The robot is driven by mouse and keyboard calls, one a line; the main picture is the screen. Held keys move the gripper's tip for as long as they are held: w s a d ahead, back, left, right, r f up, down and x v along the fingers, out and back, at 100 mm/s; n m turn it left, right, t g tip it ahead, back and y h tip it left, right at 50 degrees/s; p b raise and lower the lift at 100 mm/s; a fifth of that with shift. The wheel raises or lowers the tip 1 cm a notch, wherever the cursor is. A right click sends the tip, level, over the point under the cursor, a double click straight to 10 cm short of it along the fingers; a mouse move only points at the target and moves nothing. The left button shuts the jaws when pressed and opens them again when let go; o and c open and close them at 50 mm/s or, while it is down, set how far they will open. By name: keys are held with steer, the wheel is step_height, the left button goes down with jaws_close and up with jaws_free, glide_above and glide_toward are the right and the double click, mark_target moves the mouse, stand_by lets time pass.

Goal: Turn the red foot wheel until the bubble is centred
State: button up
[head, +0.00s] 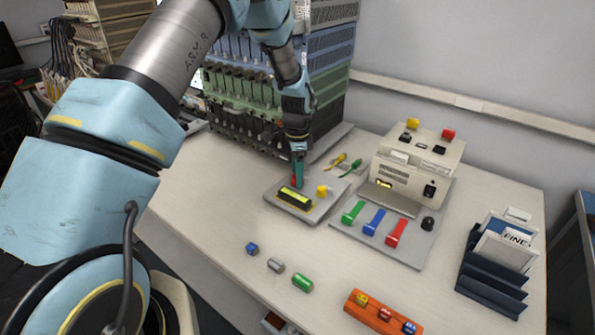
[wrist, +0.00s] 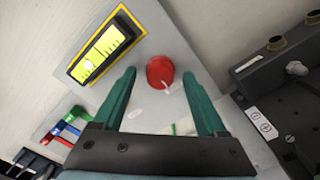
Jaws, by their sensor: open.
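The red foot wheel (wrist: 160,72) is a round knob with a pale pointer mark, on a grey plate (wrist: 150,30). My gripper (wrist: 160,78) is open, its two green fingers on either side of the wheel; I cannot tell whether they touch it. In the head view my gripper (head: 297,172) points down at the plate's back edge and mostly hides the wheel. The yellow-green level vial (wrist: 103,50) lies beside the wheel, and its pale bubble (wrist: 89,65) sits off the middle, toward the lower-left end. The vial also shows in the head view (head: 295,198).
A yellow knob (head: 322,190) stands on the same plate. To the right is a panel with green, blue and red levers (head: 375,222). Yellow and green clips (head: 350,166) lie behind. Small cylinders (head: 276,265) and an orange tray (head: 360,313) are in front. A rack stands behind my gripper.

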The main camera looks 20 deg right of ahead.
steer(key=shift+f, duration=0.3)
jaws_close()
stand_by(0.5)
